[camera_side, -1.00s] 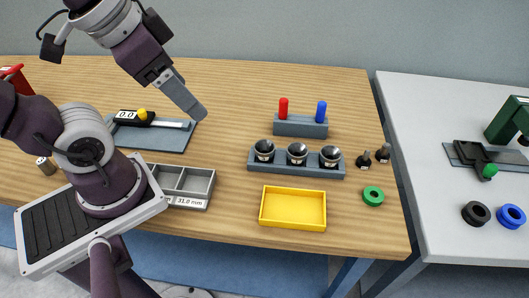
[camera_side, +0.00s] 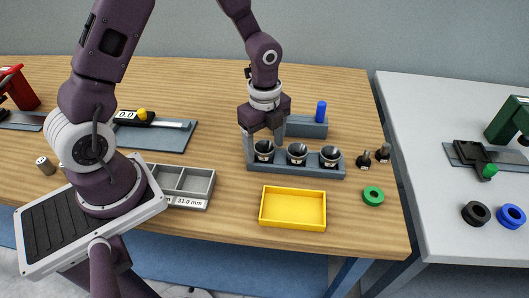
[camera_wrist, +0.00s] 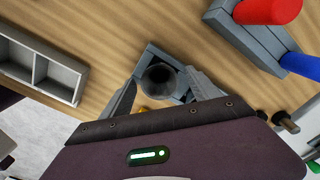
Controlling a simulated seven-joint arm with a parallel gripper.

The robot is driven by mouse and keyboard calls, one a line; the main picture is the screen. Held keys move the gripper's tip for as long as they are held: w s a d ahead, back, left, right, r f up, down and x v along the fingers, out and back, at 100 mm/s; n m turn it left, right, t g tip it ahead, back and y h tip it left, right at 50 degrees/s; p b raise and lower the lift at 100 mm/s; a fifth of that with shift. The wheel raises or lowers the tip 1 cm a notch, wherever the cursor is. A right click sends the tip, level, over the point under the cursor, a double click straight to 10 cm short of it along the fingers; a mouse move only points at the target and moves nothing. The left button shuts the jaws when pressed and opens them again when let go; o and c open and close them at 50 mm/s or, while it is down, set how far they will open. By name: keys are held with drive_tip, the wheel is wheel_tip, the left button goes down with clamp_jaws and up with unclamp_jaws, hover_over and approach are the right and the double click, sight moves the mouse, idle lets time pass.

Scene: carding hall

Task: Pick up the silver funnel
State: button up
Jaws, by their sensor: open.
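Three similar funnels with silvery rims and dark insides stand in a row in a grey rack (camera_side: 297,171): a left funnel (camera_side: 264,152), a middle funnel (camera_side: 297,153) and a right funnel (camera_side: 330,157). I cannot tell their metals apart by colour. My gripper (camera_side: 263,148) is open and pointing down over the left end of the rack, one finger on each side of the left funnel. In the wrist view this funnel (camera_wrist: 158,77) shows between the two spread fingers (camera_wrist: 160,92). Contact with the fingers cannot be made out.
Behind the rack, close to my gripper, is a grey block (camera_side: 307,127) with a blue peg (camera_side: 321,111) and a red peg (camera_wrist: 268,10). A yellow tray (camera_side: 293,226) lies in front. A divided grey tray (camera_side: 190,203) is to the left, a green ring (camera_side: 373,195) to the right.

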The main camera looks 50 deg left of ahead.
drive_tip(key=shift+f, duration=0.45)
clamp_jaws()
wheel_tip(320, 180, up, 13)
drive_tip(key=shift+f, duration=0.2)
idle(0.4)
